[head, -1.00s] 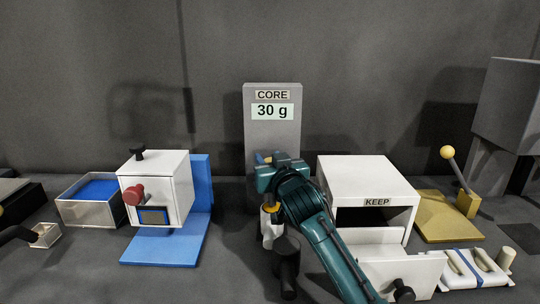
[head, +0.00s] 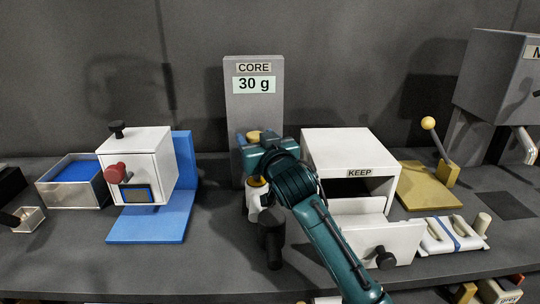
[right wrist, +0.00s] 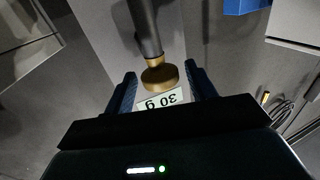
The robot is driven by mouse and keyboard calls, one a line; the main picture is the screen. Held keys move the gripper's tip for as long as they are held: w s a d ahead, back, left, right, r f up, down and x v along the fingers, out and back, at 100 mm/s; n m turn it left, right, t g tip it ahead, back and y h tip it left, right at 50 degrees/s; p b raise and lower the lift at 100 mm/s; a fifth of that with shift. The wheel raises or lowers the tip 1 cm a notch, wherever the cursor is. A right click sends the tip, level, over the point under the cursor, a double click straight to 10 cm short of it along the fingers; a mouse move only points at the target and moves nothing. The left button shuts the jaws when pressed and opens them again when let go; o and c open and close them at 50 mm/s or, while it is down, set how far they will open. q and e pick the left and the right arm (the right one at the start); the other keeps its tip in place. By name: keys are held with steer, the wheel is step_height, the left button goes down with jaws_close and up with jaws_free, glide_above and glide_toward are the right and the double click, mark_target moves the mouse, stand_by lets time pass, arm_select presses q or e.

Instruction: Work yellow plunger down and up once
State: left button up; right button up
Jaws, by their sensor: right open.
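The yellow plunger knob (head: 254,135) shows just above my right gripper in the head view, in front of the grey CORE post. In the right wrist view the brass-yellow knob (right wrist: 160,78) sits on a dark rod between the two fingers. The fingers of my right gripper (right wrist: 159,75) stand apart on either side of it, with gaps visible. Below the gripper in the head view is a white body (head: 253,205) with a yellow ring and a black handle. The arm and gripper hide most of the plunger's rod. My left gripper is out of view.
The CORE post (head: 254,105) reads 30 g. A white box (head: 134,165) on a blue stand is left of the gripper. The KEEP cabinet (head: 350,150), its drawer front (head: 365,240) pulled out, is close on the right. A yellow-brown lever base (head: 428,188) is farther right.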

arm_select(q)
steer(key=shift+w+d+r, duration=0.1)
arm_select(e)
steer(key=v, duration=1)
